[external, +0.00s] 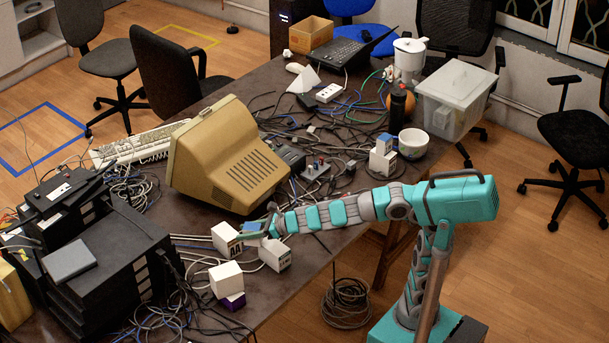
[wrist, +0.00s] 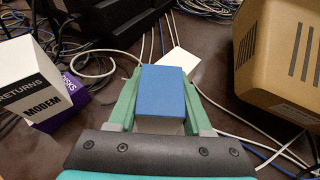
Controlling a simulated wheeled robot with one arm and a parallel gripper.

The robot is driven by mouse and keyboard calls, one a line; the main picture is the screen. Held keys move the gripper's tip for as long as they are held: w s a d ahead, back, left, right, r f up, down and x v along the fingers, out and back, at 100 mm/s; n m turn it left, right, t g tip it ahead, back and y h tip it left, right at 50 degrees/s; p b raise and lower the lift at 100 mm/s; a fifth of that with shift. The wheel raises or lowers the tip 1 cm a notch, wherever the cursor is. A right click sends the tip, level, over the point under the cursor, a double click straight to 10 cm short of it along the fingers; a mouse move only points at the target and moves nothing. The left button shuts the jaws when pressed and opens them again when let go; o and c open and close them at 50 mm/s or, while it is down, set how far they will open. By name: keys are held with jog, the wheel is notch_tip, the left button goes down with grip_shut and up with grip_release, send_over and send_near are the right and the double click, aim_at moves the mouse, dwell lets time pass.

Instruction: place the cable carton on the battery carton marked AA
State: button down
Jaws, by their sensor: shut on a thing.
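My gripper (external: 262,228) is shut on a small blue-topped carton (wrist: 163,92), apparently the cable carton, though no lettering on it is readable. Both fingers flank it in the wrist view. In the external view only a small part of it (external: 250,227) shows at the fingertips. The white battery carton marked AA (external: 228,240) stands on the table just left of the held carton. Its pale top (wrist: 184,60) appears to show just beyond the held carton in the wrist view, partly covered by it. Whether the two touch is not clear.
A white carton (external: 275,254) stands below my wrist. A modem carton (wrist: 36,88) sits over a purple carton (wrist: 78,90) to the left in the wrist view. The beige monitor (external: 225,158) is close behind. Black equipment (external: 115,255) and loose cables crowd the table's left end.

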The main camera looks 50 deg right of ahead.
jog(key=s+a+n+g+y, duration=0.2)
jog(key=s+a, duration=0.3)
jog(key=w+d+r+m+t+h, duration=0.2)
jog(key=w+d+r+m+h, duration=0.15)
jog(key=w+r, duration=0.35)
jog(key=w+d+r+m+t+h, duration=0.25)
jog(key=w+r+m+h, duration=0.2)
jog(key=w, duration=0.55)
jog(key=m+g+h+b, duration=0.2)
jog(key=m+h, duration=0.2)
jog(key=h, duration=0.2)
send_over(223, 227)
notch_tip(223, 227, down, 6)
jog(key=shift+s+f, duration=0.1)
jog(key=shift+f, duration=0.15)
jog(key=shift+y, duration=0.4)
jog(key=shift+f+b, duration=0.4)
jog(key=shift+f, duration=1.95)
jog(key=shift+f, duration=0.15)
jog(key=shift+c, duration=1.6)
grip_release()
